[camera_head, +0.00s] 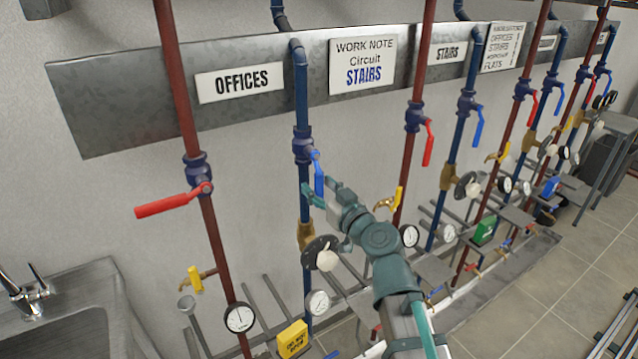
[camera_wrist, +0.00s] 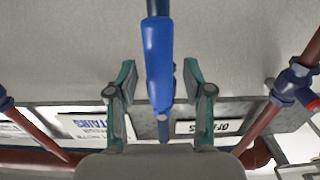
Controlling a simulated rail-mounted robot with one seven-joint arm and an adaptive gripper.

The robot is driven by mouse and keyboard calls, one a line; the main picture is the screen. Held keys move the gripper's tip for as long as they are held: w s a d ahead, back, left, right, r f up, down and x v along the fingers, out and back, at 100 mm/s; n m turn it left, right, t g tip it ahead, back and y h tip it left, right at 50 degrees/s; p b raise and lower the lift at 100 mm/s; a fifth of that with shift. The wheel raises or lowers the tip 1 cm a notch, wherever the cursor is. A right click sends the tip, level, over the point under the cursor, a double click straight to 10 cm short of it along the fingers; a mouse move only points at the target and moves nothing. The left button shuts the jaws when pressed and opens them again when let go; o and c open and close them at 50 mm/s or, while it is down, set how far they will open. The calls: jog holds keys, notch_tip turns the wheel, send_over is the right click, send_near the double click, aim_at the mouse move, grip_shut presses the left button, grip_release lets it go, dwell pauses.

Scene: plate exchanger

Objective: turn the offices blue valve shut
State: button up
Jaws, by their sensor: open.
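The offices blue valve (camera_head: 302,146) sits on the blue pipe just right of the OFFICES sign (camera_head: 239,82). Its blue handle (camera_head: 319,172) hangs down, roughly along the pipe. My gripper (camera_head: 320,193) is at the lower part of this handle. In the wrist view the blue handle (camera_wrist: 159,60) runs between my two open green fingers, with a visible gap on each side. I cannot tell how deep the handle sits between them.
The red offices valve's handle (camera_head: 168,205) sticks out sideways to the left. A pressure gauge (camera_head: 317,302), a yellow tag (camera_head: 292,338) and a round black-and-white fitting (camera_head: 322,255) are below my gripper. More red and blue pipes stand to the right. A sink (camera_head: 75,318) is at lower left.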

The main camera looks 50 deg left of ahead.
jog(key=shift+a, duration=0.35)
jog(key=shift+c, duration=0.3)
grip_shut()
